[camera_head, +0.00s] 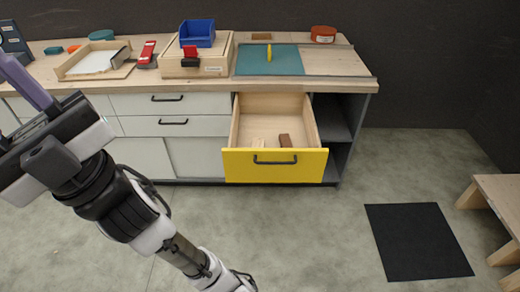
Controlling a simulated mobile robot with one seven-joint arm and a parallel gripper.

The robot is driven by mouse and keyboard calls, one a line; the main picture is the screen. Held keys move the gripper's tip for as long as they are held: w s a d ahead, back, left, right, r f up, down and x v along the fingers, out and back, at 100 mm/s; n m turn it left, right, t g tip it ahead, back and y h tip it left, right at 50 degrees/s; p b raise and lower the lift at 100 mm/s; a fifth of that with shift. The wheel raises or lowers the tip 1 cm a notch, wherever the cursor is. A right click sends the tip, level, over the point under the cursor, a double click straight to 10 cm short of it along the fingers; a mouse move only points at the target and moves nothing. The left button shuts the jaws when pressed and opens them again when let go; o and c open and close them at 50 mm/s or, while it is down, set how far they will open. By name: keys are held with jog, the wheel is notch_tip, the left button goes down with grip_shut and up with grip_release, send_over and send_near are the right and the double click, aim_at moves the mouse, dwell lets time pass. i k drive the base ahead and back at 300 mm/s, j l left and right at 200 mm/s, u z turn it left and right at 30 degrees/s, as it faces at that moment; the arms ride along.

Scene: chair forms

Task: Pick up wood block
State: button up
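A small brown wood block (285,140) lies in the open drawer (240,128), near its front panel. A paler wood-coloured block (258,143) lies to its left in the same drawer. The front panel partly hides both. Another brown block (261,36) lies on the worktop behind the teal mat. My arm reaches from the bottom to the left edge. My gripper (22,82) is at the far left, well away from the drawer, with a purple finger-like part showing. The frame edge cuts it off, so its opening is hidden.
The yellow-fronted drawer sticks out from the grey-white cabinet below the wooden worktop (330,80). A black floor mat (417,240) and wooden bench (500,195) are right. Floor before the drawer is clear.

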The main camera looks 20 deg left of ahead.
aim_at(258, 143)
jog(key=i+j+u, duration=0.35)
jog(key=i, duration=0.2)
jog(key=i+j+u, duration=0.3)
jog(key=i, duration=0.3)
jog(key=i+u, duration=0.35)
jog(key=i, duration=0.25)
